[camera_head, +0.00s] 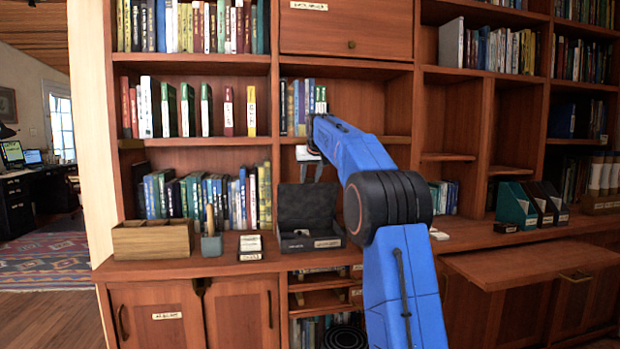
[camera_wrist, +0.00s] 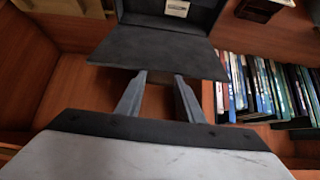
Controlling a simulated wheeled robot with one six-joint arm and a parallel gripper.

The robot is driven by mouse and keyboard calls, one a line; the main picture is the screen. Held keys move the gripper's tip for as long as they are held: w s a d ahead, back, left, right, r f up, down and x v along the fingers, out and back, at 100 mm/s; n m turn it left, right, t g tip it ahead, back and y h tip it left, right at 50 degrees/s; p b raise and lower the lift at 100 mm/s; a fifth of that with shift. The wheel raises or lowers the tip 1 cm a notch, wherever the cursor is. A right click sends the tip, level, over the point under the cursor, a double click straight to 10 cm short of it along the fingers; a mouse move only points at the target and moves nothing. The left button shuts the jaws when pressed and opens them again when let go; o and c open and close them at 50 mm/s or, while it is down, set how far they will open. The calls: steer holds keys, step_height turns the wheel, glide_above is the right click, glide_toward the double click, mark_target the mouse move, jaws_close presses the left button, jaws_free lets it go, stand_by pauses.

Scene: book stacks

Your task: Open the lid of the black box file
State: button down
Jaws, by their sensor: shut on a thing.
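The black box file (camera_head: 296,243) stands on the wooden counter, with pale labels on its front. Its lid (camera_head: 306,204) is raised and stands up steeply at the back of the box, its inner face toward the head camera. In the wrist view the lid (camera_wrist: 160,52) spans the upper middle, with the box's dark interior (camera_wrist: 150,18) beyond it. My gripper (camera_head: 311,180) reaches down from above to the lid's upper edge. In the wrist view its two fingers (camera_wrist: 160,75) meet the lid's near edge and hold it. The exact contact at the fingertips is partly hidden.
A wooden tray (camera_head: 150,243), a grey pen pot (camera_head: 211,245) and a labelled dark block (camera_head: 250,247) stand left of the box file. Shelved books (camera_head: 210,200) are behind and to the left. The bookcase back and shelves are close behind the lid.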

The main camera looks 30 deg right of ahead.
steer(key=c, duration=1.2)
jaws_free()
steer(key=shift+r, duration=0.1)
steer(key=v, duration=1.7)
steer(key=shift+s, duration=0.15)
